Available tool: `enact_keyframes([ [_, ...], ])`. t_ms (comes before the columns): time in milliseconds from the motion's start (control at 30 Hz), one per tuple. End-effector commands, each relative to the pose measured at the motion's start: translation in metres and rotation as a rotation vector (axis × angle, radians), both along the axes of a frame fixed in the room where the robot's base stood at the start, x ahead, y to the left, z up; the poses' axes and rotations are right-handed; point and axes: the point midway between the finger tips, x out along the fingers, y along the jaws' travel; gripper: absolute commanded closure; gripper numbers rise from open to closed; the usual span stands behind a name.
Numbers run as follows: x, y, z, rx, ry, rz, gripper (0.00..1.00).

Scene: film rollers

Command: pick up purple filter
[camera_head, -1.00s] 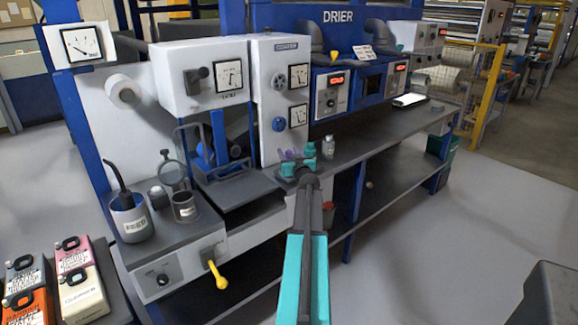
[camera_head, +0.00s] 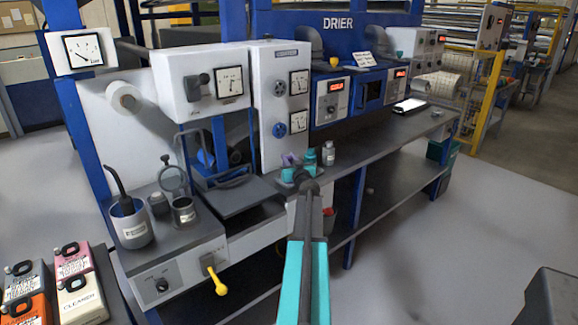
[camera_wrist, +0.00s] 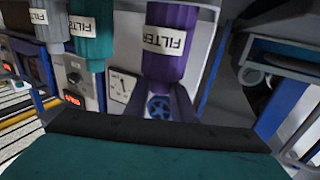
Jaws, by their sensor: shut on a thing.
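In the head view my gripper (camera_head: 291,162) is at the bench edge, small and partly hidden behind my arm, with a bit of purple showing there. A teal bottle (camera_head: 311,158) stands just right of it; it also shows in the wrist view (camera_wrist: 92,38).
A grey bottle (camera_head: 328,152) stands right of the teal one. The white gauge cabinet (camera_head: 280,105) rises close behind. A tray (camera_head: 235,195) and tins lie to the left. The bench (camera_head: 385,135) to the right is mostly clear, with a phone-like device (camera_head: 408,105) on it.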

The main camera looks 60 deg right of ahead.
Motion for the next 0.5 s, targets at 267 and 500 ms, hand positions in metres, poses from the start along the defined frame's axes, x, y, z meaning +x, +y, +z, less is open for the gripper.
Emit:
enact_keyframes([
  [267,-0.001,0.0,0.01,-0.001,-0.001,-0.001,1.0],
  [500,-0.001,0.0,0.034,-0.002,-0.001,-0.001,1.0],
])
